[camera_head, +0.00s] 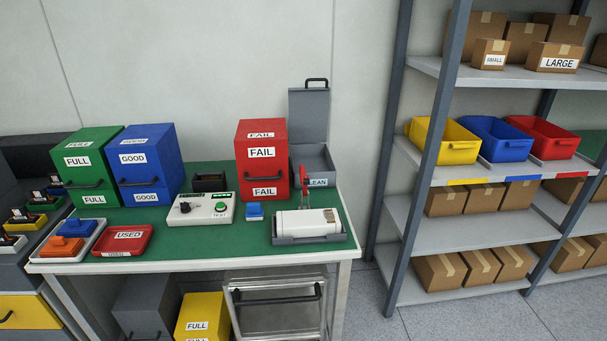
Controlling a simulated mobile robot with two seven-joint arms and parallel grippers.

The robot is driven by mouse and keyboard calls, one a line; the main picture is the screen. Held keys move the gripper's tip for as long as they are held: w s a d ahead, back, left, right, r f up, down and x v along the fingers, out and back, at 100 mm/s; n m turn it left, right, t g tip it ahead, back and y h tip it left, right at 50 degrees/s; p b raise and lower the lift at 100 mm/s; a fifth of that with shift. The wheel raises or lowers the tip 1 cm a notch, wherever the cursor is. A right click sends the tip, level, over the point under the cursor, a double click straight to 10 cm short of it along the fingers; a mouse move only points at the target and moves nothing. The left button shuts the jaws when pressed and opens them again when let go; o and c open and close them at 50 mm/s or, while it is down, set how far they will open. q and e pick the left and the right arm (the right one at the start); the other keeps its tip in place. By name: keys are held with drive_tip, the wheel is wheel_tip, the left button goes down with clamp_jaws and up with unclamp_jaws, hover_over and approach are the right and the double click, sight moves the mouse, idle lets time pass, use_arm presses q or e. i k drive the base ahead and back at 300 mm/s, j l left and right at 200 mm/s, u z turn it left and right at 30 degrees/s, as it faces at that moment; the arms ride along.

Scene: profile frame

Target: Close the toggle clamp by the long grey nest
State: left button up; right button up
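The long grey nest (288,241) lies at the right front of the green-topped table. A white block-like part (300,224) sits in it. The toggle clamp (304,183) stands at the back of the nest; its red handle points upward, in front of the red FAIL cabinet and the grey box. How its tip meets the white part is too small to tell. Neither of my grippers shows in the head view.
A tester box (186,218) with a green button, a blue block (255,213) and a red USED tray (113,243) share the table (200,250). Red FAIL (262,135), blue and green cabinets and an open grey CLEAN box (318,155) stand behind. A shelf rack (427,150) stands right.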

sight(305, 181)
drive_tip(key=i+z, duration=0.2)
drive_tip(key=z, duration=0.15)
drive_tip(key=i+z, duration=0.35)
drive_tip(key=i+j+z, duration=0.1)
drive_tip(key=z, duration=0.25)
